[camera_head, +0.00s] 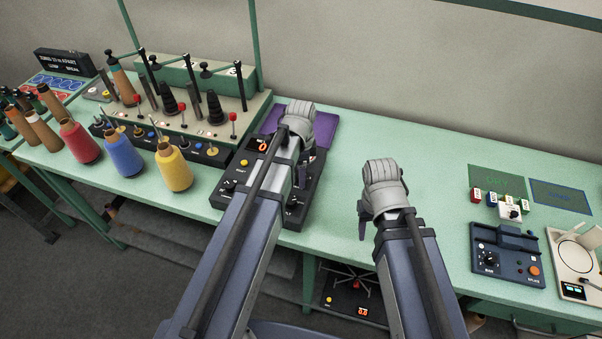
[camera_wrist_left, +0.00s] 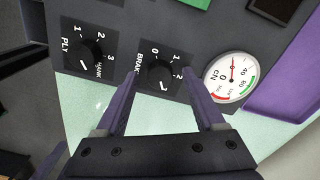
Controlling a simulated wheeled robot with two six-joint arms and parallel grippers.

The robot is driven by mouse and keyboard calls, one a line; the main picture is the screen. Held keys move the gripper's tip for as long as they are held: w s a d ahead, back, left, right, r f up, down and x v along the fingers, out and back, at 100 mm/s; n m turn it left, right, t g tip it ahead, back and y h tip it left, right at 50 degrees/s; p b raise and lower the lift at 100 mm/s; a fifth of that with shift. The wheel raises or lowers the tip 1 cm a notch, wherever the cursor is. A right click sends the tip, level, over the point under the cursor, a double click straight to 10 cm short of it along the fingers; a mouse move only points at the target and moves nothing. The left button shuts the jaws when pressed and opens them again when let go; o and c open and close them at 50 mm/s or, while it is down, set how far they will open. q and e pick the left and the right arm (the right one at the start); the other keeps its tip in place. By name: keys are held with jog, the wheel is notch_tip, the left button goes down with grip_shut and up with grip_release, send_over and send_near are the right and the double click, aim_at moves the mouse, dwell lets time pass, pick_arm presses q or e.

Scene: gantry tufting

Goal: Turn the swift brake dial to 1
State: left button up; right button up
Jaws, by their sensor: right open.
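The brake dial (camera_wrist_left: 161,78) is a black knob on a dark panel, marked BRAK with 0, 1 and 2 showing. Its white mark sits at the lower side, away from 0 and 1; any further number there is hidden. My left gripper (camera_wrist_left: 160,84) is open, with one purple finger on each side of the dial; I cannot tell whether they touch it. In the head view, my left gripper (camera_head: 307,163) is over the dark control box (camera_head: 232,188), and my arm hides the dial. My right gripper (camera_head: 363,222) is open and empty above the bare table.
A PLY dial (camera_wrist_left: 91,55) is left of the brake dial, and a round CN gauge (camera_wrist_left: 231,77) is right of it. Yarn cones, such as the yellow one (camera_head: 173,168), stand left of the box. A blue-grey device (camera_head: 507,262) is at the right.

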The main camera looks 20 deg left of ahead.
pick_arm(q)
grip_shut()
dwell(0.3)
jog(key=shift+n, duration=0.3)
jog(key=n, duration=0.4)
jog(key=shift+n, duration=0.4)
jog(key=n, duration=1.2)
jog(key=shift+n, duration=0.4)
jog(key=n, duration=0.5)
jog(key=shift+n, duration=0.4)
